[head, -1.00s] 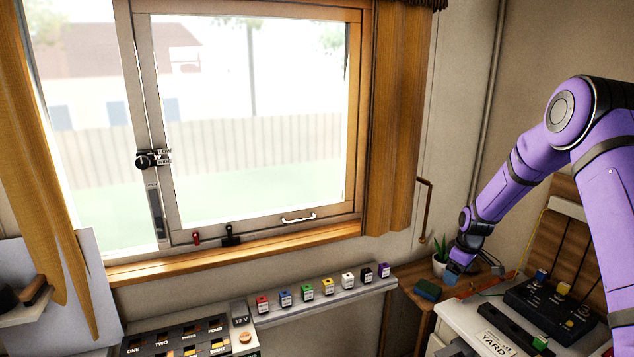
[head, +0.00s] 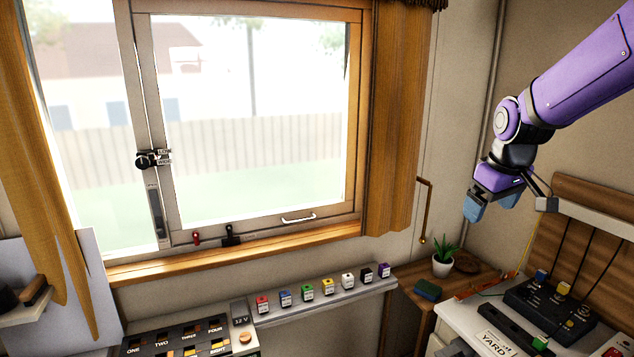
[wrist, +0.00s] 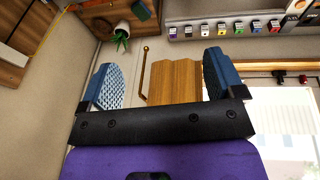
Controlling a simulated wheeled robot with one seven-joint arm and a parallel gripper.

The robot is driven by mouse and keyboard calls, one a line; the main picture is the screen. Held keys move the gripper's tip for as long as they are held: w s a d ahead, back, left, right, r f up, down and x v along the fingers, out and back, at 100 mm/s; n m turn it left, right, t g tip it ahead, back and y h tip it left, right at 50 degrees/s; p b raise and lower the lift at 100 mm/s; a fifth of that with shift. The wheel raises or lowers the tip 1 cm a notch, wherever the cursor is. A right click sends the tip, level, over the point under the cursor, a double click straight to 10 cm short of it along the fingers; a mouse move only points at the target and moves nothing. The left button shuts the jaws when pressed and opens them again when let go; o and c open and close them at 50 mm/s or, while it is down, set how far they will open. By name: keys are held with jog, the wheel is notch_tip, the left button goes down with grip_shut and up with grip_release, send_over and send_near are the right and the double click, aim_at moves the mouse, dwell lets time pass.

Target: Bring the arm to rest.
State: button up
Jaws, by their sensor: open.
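My purple arm comes in from the upper right of the head view. My gripper (head: 474,208) hangs in the air above the corner shelf, in front of the wall. In the wrist view my gripper (wrist: 160,84) shows two blue fingers spread wide apart, with nothing between them. Behind the gap are the wooden curtain panel, the wall and a brass rod, all at a distance. It touches nothing that I can see.
A potted plant (head: 442,262) and a dark green block (head: 428,290) sit on the corner shelf. A black switch box (head: 548,308) stands on the white cabinet at right. Several coloured cubes line a ledge (head: 330,303) under the window. Air around the gripper is free.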

jog(key=s+a+r+m+t, duration=0.1)
jog(key=s+r+m, duration=0.1)
jog(key=s, duration=1)
jog(key=s+a+r+m+t, duration=0.1)
jog(key=s+r, duration=0.3)
jog(key=s, duration=0.9)
jog(key=shift+s+a+m, duration=0.15)
jog(key=shift+a+m, duration=0.45)
jog(key=shift+a, duration=0.15)
